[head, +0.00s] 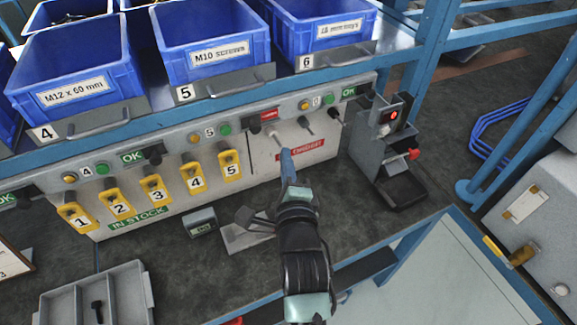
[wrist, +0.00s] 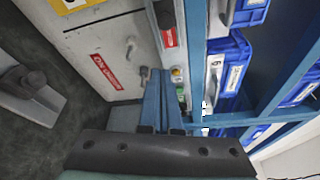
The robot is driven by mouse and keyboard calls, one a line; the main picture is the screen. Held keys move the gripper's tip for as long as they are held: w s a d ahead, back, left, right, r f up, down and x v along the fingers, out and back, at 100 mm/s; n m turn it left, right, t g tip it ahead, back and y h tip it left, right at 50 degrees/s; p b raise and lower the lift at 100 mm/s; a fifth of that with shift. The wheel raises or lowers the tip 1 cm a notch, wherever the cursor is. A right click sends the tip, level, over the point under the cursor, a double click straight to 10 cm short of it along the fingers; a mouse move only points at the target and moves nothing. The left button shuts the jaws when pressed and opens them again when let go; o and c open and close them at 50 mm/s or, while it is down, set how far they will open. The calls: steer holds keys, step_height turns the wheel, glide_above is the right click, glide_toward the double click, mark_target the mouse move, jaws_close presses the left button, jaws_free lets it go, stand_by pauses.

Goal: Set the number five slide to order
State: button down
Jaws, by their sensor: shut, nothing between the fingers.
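The number five slide is a dark block (head: 254,123) on the strip below the bin marked 5. It stands at the left of its slot, beside an exposed red label (head: 269,114); the label's wording is too small to read. In the wrist view the dark slide (wrist: 165,14) is at the top, with the red label (wrist: 170,38) just beyond it. My gripper (head: 287,152) is shut and empty, below and right of the slide and apart from it. Its blue fingers also show in the wrist view (wrist: 158,78), near a bare peg.
Slides four (head: 153,154) and six stand beside green OK labels. Yellow numbered tags (head: 193,172) hang on the left of the panel; bare pegs (head: 305,124) stick out on the right. A grey device with a red light (head: 387,145) stands at right. Blue bins (head: 210,45) sit above.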

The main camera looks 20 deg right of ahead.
steer(key=shift+v, duration=1.05)
steer(key=shift+d, duration=0.1)
